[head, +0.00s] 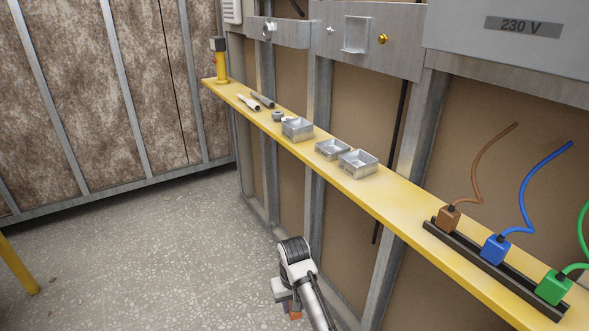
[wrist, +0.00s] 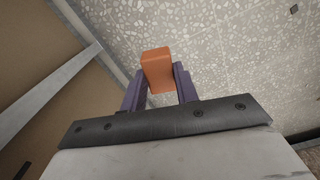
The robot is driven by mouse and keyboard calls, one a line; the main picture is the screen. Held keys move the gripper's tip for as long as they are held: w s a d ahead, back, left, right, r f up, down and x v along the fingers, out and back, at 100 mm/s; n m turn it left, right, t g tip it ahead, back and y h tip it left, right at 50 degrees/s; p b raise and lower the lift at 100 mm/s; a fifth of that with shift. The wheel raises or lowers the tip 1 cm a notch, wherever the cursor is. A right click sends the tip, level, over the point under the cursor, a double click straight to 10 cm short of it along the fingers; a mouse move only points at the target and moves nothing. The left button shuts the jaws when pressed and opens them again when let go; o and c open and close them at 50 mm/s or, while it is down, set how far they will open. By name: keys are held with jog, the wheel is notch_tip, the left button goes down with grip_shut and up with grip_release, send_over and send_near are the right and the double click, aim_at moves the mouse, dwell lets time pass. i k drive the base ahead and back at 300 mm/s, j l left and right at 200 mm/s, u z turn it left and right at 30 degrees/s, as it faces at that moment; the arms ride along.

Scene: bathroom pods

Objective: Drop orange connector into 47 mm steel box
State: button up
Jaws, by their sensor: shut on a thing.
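An orange block-shaped connector (wrist: 157,66) is held between the two purple fingers of my gripper (wrist: 159,78) in the wrist view. My gripper (head: 289,303) is low in front of the yellow shelf in the head view, with a bit of the orange connector (head: 295,315) showing below it. Three open steel boxes stand on the shelf: a taller left box (head: 297,129), a low middle box (head: 332,149) and a right box (head: 358,164). I cannot tell which is 47 mm. My gripper is apart from all of them.
The narrow yellow shelf (head: 398,195) runs along the stud wall. A black rail (head: 490,262) holds brown, blue and green wired plugs at the right. Two pens (head: 250,102) and a small grey part (head: 277,116) lie left of the boxes. The speckled floor is clear.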

aim_at(296, 135)
jog(key=i+j, duration=0.3)
jog(key=i+j+z, duration=0.1)
jog(key=i+j, duration=0.15)
jog(key=i, duration=0.3)
